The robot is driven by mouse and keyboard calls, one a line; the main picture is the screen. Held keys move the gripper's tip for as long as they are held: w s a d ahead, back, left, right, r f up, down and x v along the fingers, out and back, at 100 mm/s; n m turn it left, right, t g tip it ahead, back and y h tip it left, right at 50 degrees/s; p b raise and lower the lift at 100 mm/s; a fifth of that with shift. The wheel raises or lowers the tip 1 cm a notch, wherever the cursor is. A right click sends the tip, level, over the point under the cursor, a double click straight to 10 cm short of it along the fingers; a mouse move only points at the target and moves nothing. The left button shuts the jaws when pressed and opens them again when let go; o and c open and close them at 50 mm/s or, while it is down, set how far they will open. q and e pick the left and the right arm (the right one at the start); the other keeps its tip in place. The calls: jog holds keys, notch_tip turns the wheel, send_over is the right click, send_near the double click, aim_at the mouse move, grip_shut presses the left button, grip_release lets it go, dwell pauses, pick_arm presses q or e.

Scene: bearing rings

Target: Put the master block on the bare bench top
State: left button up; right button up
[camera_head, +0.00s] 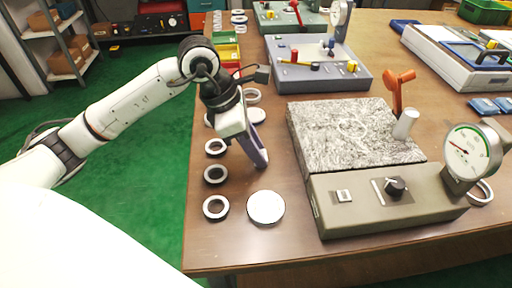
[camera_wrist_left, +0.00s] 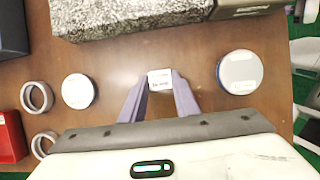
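The master block (camera_wrist_left: 160,80), a small pale block with dark lettering on its face, shows in the left wrist view between my left fingertips. The fingers meet its two sides, so my left gripper (camera_wrist_left: 160,88) looks shut on it. In the head view my left gripper (camera_head: 262,163) points down low over the brown bench top (camera_head: 240,240), left of the granite plate. The block is hidden behind the fingers there, and I cannot tell whether it touches the bench. My right gripper is not in view.
White-topped discs lie on either side of my left gripper, one nearer (camera_head: 266,207) and one farther (camera_head: 256,115). Several bearing rings (camera_head: 215,174) line the bench's left edge. The granite plate (camera_head: 350,135) and dial gauge (camera_head: 470,150) stand right. Bare wood shows at the front.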

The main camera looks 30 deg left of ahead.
pick_arm(q)
jog(key=o, duration=0.4)
jog(key=p+v, duration=0.1)
jog(key=v, duration=1.1)
jog(key=shift+r, duration=0.15)
